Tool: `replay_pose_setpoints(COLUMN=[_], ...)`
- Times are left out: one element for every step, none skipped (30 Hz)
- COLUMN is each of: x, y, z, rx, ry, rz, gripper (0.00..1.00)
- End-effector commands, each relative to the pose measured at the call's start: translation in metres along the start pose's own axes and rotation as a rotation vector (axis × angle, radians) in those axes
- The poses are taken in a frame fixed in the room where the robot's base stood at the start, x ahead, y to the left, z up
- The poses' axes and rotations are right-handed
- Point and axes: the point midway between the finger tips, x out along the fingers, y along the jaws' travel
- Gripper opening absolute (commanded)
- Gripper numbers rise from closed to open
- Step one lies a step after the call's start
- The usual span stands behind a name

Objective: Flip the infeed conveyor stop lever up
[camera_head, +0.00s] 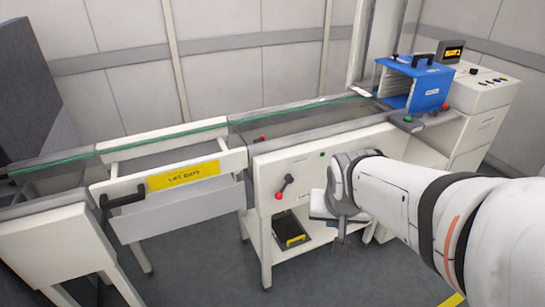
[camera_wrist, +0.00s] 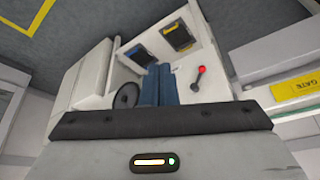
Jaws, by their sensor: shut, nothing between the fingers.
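The stop lever (camera_head: 283,188) is a short lever with a red knob on the white front panel of the conveyor cabinet, left of my gripper. It slants, with its knob end low. In the wrist view, which looks upside down, the red-knobbed lever (camera_wrist: 199,77) stands right of my fingers, knob toward the shelf. My gripper (camera_head: 340,238) is in front of the cabinet, to the right of the lever and apart from it. Its blue fingers (camera_wrist: 158,84) are together and empty. Nothing hides the lever.
A lift gate (camera_head: 210,184) with a yellow label and black handle (camera_head: 123,198) is left of the cabinet. Dark trays (camera_head: 290,229) lie on the shelf below the lever. A blue box (camera_head: 430,89) stands at the conveyor's far right end. Floor in front is clear.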

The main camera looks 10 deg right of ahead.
Motion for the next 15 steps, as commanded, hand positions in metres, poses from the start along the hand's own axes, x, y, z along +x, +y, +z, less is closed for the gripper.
replay_pose_setpoints(x=[0.041,0.056,0.077,0.092,0.106,0.125,0.139,0.152,0.170,0.183,0.195,0.212,0.224,0.235,0.251], y=[0.006,0.008,0.012,0.014,0.015,0.017,0.018,0.018,0.019,0.019,0.019,0.018,0.016,0.015,0.013], z=[-0.008,-0.018,-0.031,-0.041,-0.051,-0.063,-0.071,-0.078,-0.087,-0.094,-0.099,-0.106,-0.110,-0.113,-0.115], rx=[0.072,0.121,0.188,0.236,0.284,0.345,0.389,0.433,0.491,0.536,0.579,0.636,0.677,0.718,0.772], ry=[0.056,0.101,0.163,0.209,0.254,0.310,0.349,0.385,0.431,0.463,0.490,0.520,0.537,0.551,0.561], rz=[0.009,0.008,0.000,-0.013,-0.031,-0.060,-0.088,-0.121,-0.169,-0.210,-0.256,-0.323,-0.378,-0.436,-0.518], gripper=[0.00,0.00,0.00,0.00,0.00,0.00,0.00,0.00,0.00,0.00,0.00,0.00,0.00,0.00,0.00])
